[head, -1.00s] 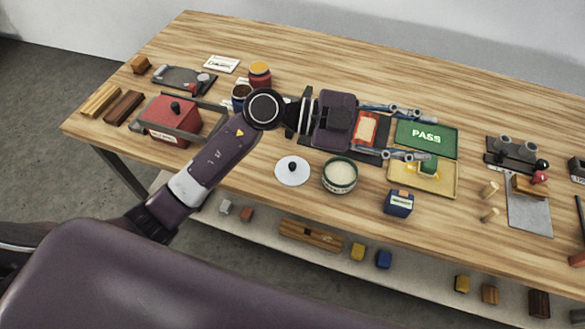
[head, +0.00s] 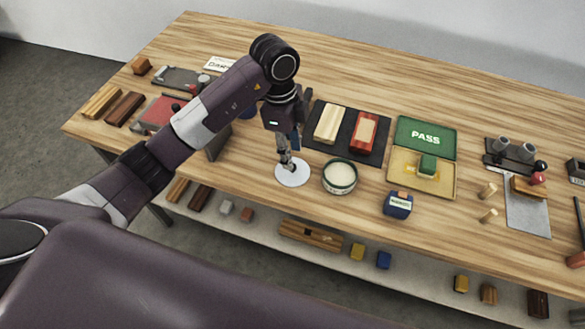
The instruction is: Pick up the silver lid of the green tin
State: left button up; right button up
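The silver lid (head: 294,180), a pale round disc, lies flat on the wooden table. The green tin (head: 340,182) stands open just right of it, with pale contents. My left gripper (head: 288,164) points down over the lid, its fingertips at the lid's middle. The fingers cover the lid's knob and overlap one another from this side, so I cannot tell whether they are open or shut on it. The lid appears to rest on the table. My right gripper is not in view.
A black mat (head: 350,147) holds a pale block (head: 329,124) and a red-framed block (head: 364,131) behind the tin. A blue box (head: 398,205) stands to its right. The green PASS tray (head: 424,147) and yellow tray (head: 408,178) lie further right. A red box (head: 157,114) is partly hidden by my arm.

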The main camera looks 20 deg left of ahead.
pick_arm(q)
jog(key=shift+f+p, duration=0.65)
jog(key=shift+f, duration=1.7)
grip_shut()
